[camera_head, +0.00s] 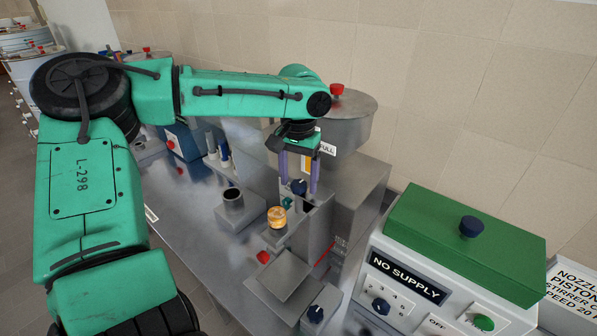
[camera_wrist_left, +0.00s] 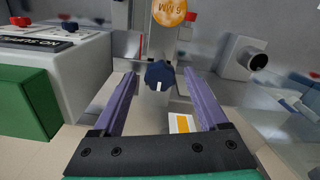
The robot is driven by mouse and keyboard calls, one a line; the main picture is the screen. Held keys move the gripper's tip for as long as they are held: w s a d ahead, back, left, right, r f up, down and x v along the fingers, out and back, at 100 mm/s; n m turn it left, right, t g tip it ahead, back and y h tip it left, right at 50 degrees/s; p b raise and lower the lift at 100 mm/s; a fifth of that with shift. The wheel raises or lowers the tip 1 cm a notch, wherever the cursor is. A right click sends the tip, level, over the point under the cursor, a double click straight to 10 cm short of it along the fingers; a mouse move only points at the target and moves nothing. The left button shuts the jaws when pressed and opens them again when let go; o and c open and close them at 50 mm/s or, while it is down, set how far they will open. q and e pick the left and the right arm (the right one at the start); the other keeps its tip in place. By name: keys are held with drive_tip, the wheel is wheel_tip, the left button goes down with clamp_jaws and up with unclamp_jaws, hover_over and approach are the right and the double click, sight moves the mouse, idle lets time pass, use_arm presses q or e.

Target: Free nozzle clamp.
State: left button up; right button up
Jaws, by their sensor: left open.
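A dark blue knob with a white mark (camera_head: 299,187), which looks like the clamp's knob, sits on a grey metal stand (camera_head: 318,228). It also shows in the wrist view (camera_wrist_left: 160,75). My left gripper (camera_head: 300,190) points down with its purple fingers open, one on each side of the knob. In the wrist view the knob appears between the fingertips (camera_wrist_left: 159,80), with gaps on both sides. An orange round piece (camera_head: 277,215) stands in front of the knob; its top reads "6 MM" in the wrist view (camera_wrist_left: 168,12). My right gripper is not in view.
A large metal tank with a red knob (camera_head: 345,115) stands close behind the gripper. A green-topped box (camera_head: 465,245) reading "NO SUPPLY" is at the right. A grey cylinder (camera_head: 236,207) and a red knob (camera_head: 263,257) stand near the orange piece.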

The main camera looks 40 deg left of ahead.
sight(298, 183)
use_arm(q)
wheel_tip(298, 183, up, 14)
drive_tip(key=b, duration=0.1)
drive_tip(key=shift+r+b, duration=0.2)
drive_tip(key=shift+b, duration=0.15)
